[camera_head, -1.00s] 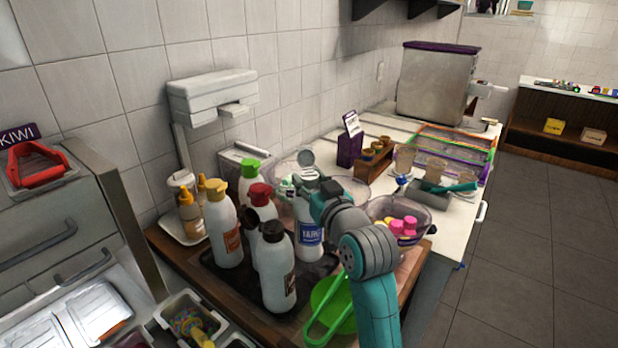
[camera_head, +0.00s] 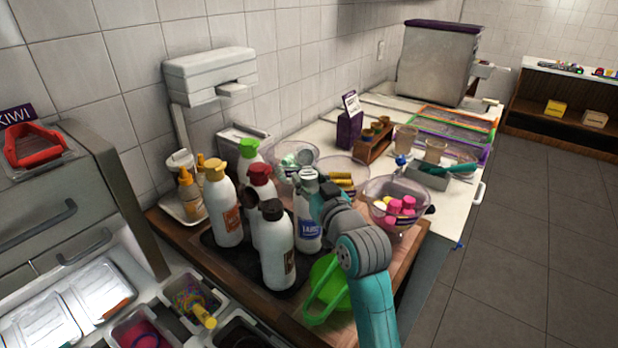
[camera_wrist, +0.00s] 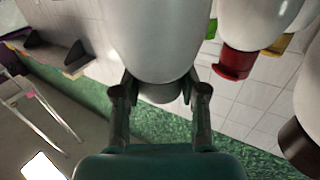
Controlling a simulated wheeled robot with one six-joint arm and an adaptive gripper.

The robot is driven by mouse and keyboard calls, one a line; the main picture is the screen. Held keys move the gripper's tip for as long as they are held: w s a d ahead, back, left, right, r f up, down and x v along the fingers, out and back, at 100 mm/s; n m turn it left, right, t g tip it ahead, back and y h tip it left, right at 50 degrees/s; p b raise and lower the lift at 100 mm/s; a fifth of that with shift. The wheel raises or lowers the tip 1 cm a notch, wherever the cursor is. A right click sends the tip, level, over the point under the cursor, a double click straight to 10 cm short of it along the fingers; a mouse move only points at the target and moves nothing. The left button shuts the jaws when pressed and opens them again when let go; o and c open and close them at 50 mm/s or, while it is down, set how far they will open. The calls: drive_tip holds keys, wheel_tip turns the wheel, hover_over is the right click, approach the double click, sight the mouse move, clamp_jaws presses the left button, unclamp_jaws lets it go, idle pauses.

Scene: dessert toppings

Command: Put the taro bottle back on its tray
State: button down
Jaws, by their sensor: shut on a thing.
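The taro bottle (camera_head: 308,228) is white with a blue label and a grey cap. It stands upright among other bottles, at the right side of the dark tray (camera_head: 222,258). My gripper (camera_head: 312,183) is shut on its top end. In the wrist view the fingers (camera_wrist: 160,92) close around the bottle's grey cap, with the white body (camera_wrist: 158,38) beyond them.
A brown-capped bottle (camera_head: 277,250), a red-capped bottle (camera_head: 257,205) and an orange-labelled bottle (camera_head: 223,208) crowd the tray's left side. A green strainer-like item (camera_head: 328,285) lies in front. A bowl of pink pieces (camera_head: 396,205) stands to the right, and clear bowls stand behind.

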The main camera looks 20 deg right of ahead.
drive_tip(key=c, duration=0.6)
unclamp_jaws()
drive_tip(key=shift+c, duration=0.2)
drive_tip(key=shift+s+r, duration=0.1)
drive_tip(key=s+d, duration=0.1)
drive_tip(key=s, duration=1)
drive_tip(key=shift+s, duration=0.4)
drive_tip(key=shift+d, duration=0.1)
wheel_tip(320, 180, up, 9)
